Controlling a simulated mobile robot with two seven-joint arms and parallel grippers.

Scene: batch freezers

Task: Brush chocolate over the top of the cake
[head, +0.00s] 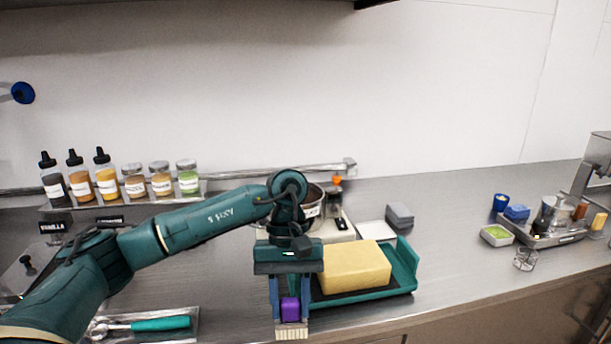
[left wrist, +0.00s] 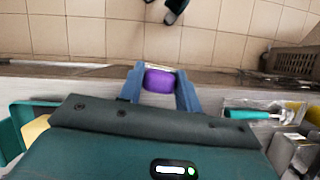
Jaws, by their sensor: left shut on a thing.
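The cake (head: 355,267) is a plain yellow block on a teal tray (head: 404,262). No brown shows on its visible top. My left gripper (head: 290,305) is left of the cake, shut on a brush with a purple handle (head: 290,309). Its pale bristles (head: 291,331) point down near the counter's front edge. In the left wrist view the purple handle (left wrist: 159,81) sits between the blue fingers, and a bit of the cake (left wrist: 36,129) shows at the left. A dark pot (head: 314,203) with a label is partly hidden behind my left wrist; its contents are hidden. My right gripper is not in view.
Labelled bottles (head: 80,183) and jars (head: 160,180) stand on a rack at the back left. A teal-handled scoop (head: 160,324) lies in a tray at the front left. Grey blocks (head: 399,215) sit behind the cake.

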